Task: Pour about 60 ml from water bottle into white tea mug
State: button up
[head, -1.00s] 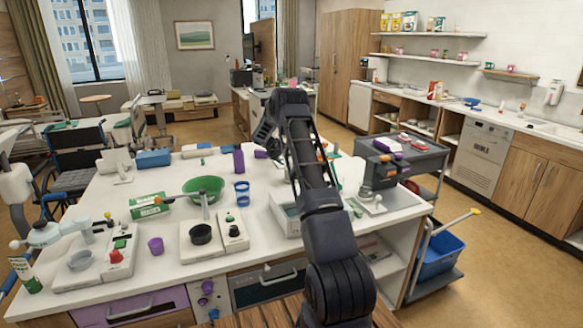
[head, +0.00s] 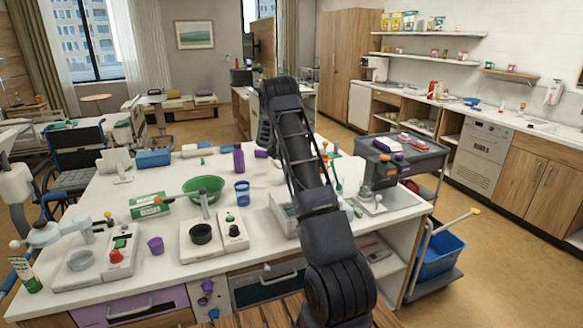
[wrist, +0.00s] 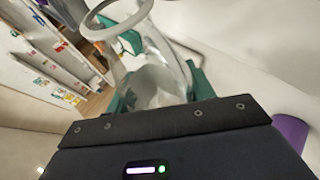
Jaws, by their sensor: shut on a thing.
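In the wrist view a clear, see-through vessel with a round open rim, which I take for the water bottle (wrist: 160,62), sits between the green fingers of my gripper (wrist: 163,88). The gripper is shut on it. Its rim points to the upper left of that picture, and the lower part is hidden by the gripper body. I cannot tell the water level. In the head view my arm hides the gripper and the bottle. I cannot make out a white tea mug for certain in either view.
On the white counter (head: 140,215) stand a green bowl (head: 204,187), a blue cup (head: 242,192), a small purple cup (head: 156,245) and a purple bottle (head: 238,160). A white tray-like box (head: 284,214) lies beside my arm. A dark cart (head: 420,155) stands to the right.

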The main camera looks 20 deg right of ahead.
jog(key=shift+r+t, duration=0.25)
jog(key=shift+t, duration=0.05)
jog(key=shift+w, duration=0.2)
dwell(0.5)
jog(key=shift+r+m+t+p, duration=0.3)
jog(key=shift+r+t+p, duration=0.1)
jog(key=shift+p, duration=0.25)
dwell(1.6)
jog(key=shift+d+f+g, duration=0.1)
jog(key=shift+f+g, duration=0.45)
jog(key=shift+g, duration=0.05)
jog(key=shift+f+n+g, duration=0.1)
jog(key=shift+n+g, duration=0.5)
jog(key=shift+g, duration=0.2)
jog(key=shift+w+f+g, duration=0.1)
jog(key=shift+f+g, duration=0.3)
jog(key=shift+f, duration=0.05)
dwell(1.0)
